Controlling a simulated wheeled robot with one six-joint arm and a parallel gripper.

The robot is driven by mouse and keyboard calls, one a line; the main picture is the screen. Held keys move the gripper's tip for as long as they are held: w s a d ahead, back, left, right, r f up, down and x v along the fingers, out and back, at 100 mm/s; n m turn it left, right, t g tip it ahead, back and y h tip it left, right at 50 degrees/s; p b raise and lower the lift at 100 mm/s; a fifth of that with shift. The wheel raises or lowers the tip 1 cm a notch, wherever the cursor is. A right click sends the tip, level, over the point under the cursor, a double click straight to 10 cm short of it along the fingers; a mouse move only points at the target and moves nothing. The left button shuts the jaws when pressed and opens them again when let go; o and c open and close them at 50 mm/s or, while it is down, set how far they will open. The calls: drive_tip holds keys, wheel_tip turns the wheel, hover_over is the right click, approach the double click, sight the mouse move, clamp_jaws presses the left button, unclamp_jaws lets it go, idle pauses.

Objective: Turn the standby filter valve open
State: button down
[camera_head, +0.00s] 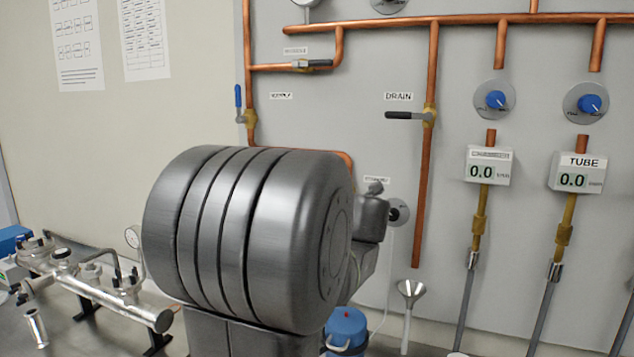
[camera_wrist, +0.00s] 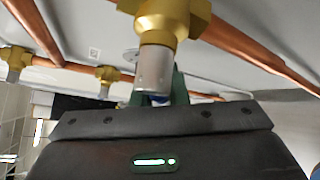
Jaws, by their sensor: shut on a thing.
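In the wrist view a brass valve body (camera_wrist: 165,18) sits on a copper pipe, with a steel stem (camera_wrist: 153,68) coming from it towards me. My gripper (camera_wrist: 158,92) is at the end of this stem, its green fingers shut on the valve's handle. Only a small blue bit of the handle shows between the fingers; its angle cannot be told. No label for this valve is readable in the wrist view. In the head view my large grey arm hides the gripper and this valve.
The drain valve (camera_head: 405,115) has a level black handle. A blue-handled valve (camera_head: 240,100) is at left, its lever upright. Two blue knobs (camera_head: 496,99) (camera_head: 589,103) sit above digital meters. A funnel (camera_head: 410,291) stands below. Steel vacuum piping (camera_head: 95,285) lies on the bench at left.

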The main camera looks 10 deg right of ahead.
drive_tip(key=f+n+g+h+p, duration=0.1)
drive_tip(key=p, duration=0.2)
drive_tip(key=s+d+n+g+h+p, duration=0.1)
drive_tip(key=g+p, duration=0.1)
drive_tip(key=p, duration=0.2)
drive_tip(key=d+f+n+g+h+p, duration=0.1)
drive_tip(key=p, duration=0.3)
drive_tip(key=shift+s+d+f+n, duration=0.25)
drive_tip(key=shift+s+f+n, duration=0.05)
drive_tip(key=shift+s+f, duration=0.05)
drive_tip(key=shift+h, duration=0.3)
drive_tip(key=c, duration=1.4)
unclamp_jaws()
drive_tip(key=shift+c, duration=0.2)
drive_tip(key=shift+f+b, duration=0.15)
drive_tip(key=shift+b, duration=0.35)
